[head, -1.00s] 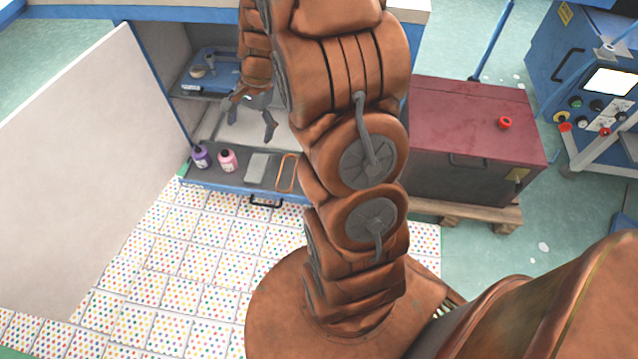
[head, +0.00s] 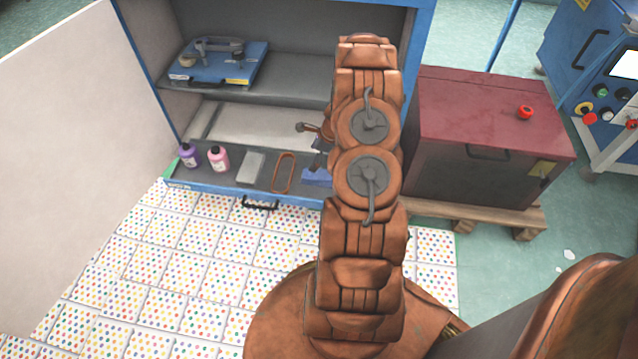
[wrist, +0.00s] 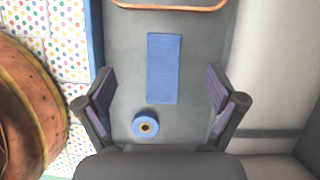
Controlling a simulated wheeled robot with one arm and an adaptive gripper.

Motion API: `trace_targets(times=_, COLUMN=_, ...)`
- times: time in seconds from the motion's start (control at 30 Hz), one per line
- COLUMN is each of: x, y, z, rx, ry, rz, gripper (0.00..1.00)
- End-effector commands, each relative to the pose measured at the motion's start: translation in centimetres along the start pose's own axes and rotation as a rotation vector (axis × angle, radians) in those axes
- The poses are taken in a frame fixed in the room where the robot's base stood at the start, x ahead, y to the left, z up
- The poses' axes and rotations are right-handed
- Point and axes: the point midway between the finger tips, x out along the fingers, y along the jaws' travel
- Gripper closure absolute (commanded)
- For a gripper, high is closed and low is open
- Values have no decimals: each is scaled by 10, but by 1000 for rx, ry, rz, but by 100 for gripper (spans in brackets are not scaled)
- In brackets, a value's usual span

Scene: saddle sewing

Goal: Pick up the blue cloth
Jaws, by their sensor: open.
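The blue cloth (wrist: 163,68) is a flat blue rectangle lying on the grey drawer floor in the wrist view. It lies ahead of my gripper (wrist: 160,92), roughly between the lines of its two fingers. In the head view a part of the cloth (head: 316,177) shows at the right of the drawer, and my arm covers the rest. My gripper is open and empty, with its fingers spread wide on either side. The fingers are mostly hidden behind my arm in the head view.
A blue roll (wrist: 144,124) with a dark centre sits near the cloth, between the fingers. An orange ring-shaped frame (head: 284,172), a grey block (head: 250,167), a pink bottle (head: 218,158) and a purple bottle (head: 189,155) share the drawer. A red chest (head: 490,130) stands right.

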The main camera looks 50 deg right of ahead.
Motion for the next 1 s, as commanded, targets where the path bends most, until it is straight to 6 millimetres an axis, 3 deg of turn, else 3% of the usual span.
trace_targets(times=0.03, x=13, y=-2, z=-12, rx=32, ry=0, rz=-7, gripper=6)
trace_targets(times=0.2, x=27, y=-7, z=-29, rx=87, ry=-1, rz=-19, gripper=6)
trace_targets(times=1.0, x=104, y=-5, z=-34, rx=92, ry=-1, rz=-19, gripper=6)
